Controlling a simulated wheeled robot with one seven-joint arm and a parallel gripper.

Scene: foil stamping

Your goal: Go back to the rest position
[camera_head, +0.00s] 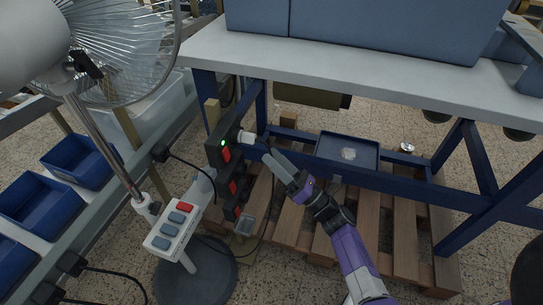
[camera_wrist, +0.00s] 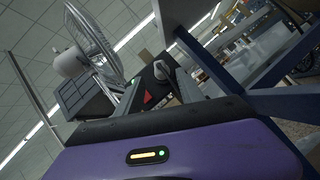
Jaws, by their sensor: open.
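My gripper (camera_head: 272,162), on my purple and grey arm, is low in front of the blue-legged workbench (camera_head: 360,68), near a black power box (camera_head: 222,145). The box has a lit green light, red switches and a pale cylindrical plug or knob (camera_head: 247,137) on its right side. My fingertips are just right of and below that pale part, apparently apart from it. In the wrist view my gripper (camera_wrist: 158,92) is open with nothing held between the fingers. The black box shows beyond them with a red part (camera_wrist: 148,98).
A fan (camera_head: 122,45) stands at the left, with a grey control panel (camera_head: 174,230) on its stand and a round base. Blue bins (camera_head: 40,205) line the left shelf. A wooden pallet (camera_head: 370,225) and a blue tray (camera_head: 347,150) lie under the workbench. Cables hang nearby.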

